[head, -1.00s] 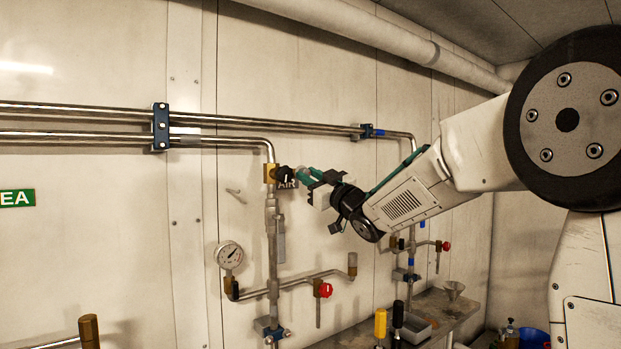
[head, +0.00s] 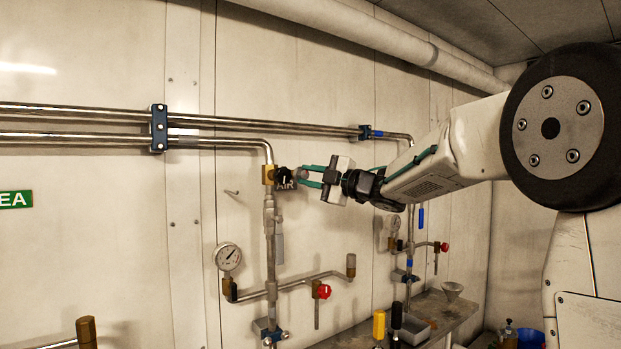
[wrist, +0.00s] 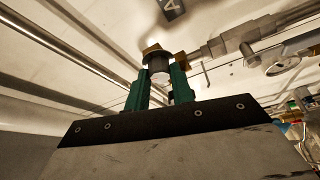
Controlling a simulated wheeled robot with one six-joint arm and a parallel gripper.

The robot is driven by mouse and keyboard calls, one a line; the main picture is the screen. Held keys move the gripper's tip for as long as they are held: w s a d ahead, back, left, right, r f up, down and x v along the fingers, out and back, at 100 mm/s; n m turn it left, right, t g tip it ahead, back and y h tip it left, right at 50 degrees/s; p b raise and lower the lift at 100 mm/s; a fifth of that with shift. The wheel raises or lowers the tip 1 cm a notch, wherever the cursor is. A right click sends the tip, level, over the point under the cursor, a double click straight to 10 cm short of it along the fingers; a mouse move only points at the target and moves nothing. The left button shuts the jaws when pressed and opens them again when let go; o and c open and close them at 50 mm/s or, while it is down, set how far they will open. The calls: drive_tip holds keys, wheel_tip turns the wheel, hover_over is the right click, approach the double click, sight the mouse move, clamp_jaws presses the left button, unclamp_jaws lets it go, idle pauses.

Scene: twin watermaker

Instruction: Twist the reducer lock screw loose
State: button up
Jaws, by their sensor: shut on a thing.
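The reducer shows as a brass block (head: 268,174) at the top of the left vertical pipe, with a black part (head: 283,179) on its right side. My gripper (head: 304,175) reaches it from the right, with its green fingers nearly level. In the wrist view, my gripper (wrist: 159,76) is shut on a short grey cylinder, the lock screw (wrist: 159,65), one finger on each side. A brass hexagonal part (wrist: 153,50) lies just beyond the screw. The fingers cover part of the screw, and I cannot tell how far it is turned.
Below are a pressure gauge (head: 228,257) and a red valve knob (head: 323,291). A second pipe with a blue handle (head: 421,217) stands to the right, behind my arm. A bench (head: 440,311) lies low right.

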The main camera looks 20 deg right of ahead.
drive_tip(key=shift+n+g+h, duration=0.3)
drive_tip(key=shift+n+g, duration=0.3)
drive_tip(key=shift+n, duration=1.1)
drive_tip(key=o, duration=1)
drive_tip(key=shift+r, duration=0.1)
drive_tip(key=v, duration=0.8)
